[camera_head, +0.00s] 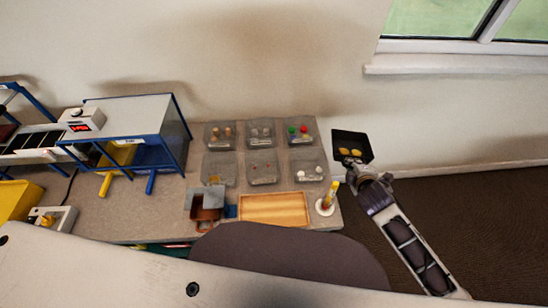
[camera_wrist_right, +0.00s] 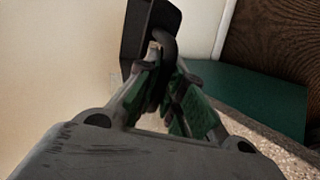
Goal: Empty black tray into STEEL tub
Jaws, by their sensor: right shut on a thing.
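The black tray (camera_head: 350,138) is held up at the right, beyond the table's right edge, with yellow round pieces (camera_head: 349,152) lying in it. My right gripper (camera_head: 362,172) is shut on the tray's near side; in the right wrist view its fingers (camera_wrist_right: 165,75) close on the dark tray (camera_wrist_right: 150,25). Several grey see-through tubs stand in two rows on the table. No STEEL label is readable; the back middle tub (camera_head: 261,142) holds greyish pieces. The back left tub (camera_head: 219,145) holds orange-brown pieces. My left gripper is out of view.
The back right tub (camera_head: 302,141) holds red and green pieces; the front right tub (camera_head: 308,181) holds white ones. A wooden tray (camera_head: 274,209), a brown-and-grey box (camera_head: 206,203) and a yellow upright item on a white base (camera_head: 329,197) stand in front. A blue-framed rack (camera_head: 150,120) fills the left.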

